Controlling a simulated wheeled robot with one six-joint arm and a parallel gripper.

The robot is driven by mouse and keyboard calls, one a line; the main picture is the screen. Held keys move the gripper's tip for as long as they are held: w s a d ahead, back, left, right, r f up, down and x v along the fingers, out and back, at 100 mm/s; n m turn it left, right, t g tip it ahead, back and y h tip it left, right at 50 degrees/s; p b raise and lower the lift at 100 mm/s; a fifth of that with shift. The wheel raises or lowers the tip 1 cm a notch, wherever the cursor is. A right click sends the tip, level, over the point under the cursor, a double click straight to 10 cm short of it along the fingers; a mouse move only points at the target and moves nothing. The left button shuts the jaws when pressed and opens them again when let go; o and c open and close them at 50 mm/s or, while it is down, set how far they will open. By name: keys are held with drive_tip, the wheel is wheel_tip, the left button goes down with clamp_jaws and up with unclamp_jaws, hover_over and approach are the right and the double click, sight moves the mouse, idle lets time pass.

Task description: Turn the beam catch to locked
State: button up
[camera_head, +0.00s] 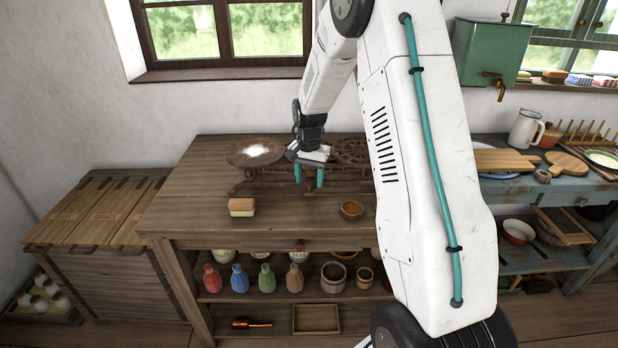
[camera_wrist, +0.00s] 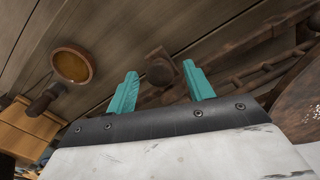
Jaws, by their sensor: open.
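The balance scale is dark and rusty and stands at the back of the wooden table, with a wide round pan (camera_head: 257,152) on its left and a second round plate (camera_head: 352,151) on its right. My gripper (camera_head: 309,184) points down in front of the scale's middle. In the wrist view my gripper (camera_wrist: 165,82) shows two teal fingers apart, with nothing held. A small brown knob (camera_wrist: 160,70), apparently the beam catch, shows between the fingertips. I cannot tell whether it is touched or how it is set. The catch is hidden or too small in the head view.
A wooden bowl (camera_head: 351,210) stands front right of the scale; it also shows in the wrist view (camera_wrist: 72,66). A pale-topped block (camera_head: 241,207) lies front left. The tabletop (camera_head: 290,225) between them is clear. Coloured bottles (camera_head: 238,278) stand on the shelf below.

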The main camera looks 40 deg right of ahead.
drive_tip(key=c, duration=1)
drive_tip(key=shift+o, duration=0.2)
drive_tip(key=shift+n, duration=0.4)
drive_tip(key=n, duration=0.3)
drive_tip(key=shift+n, duration=2.5)
drive_tip(key=o, duration=1)
drive_tip(key=shift+c, duration=0.2)
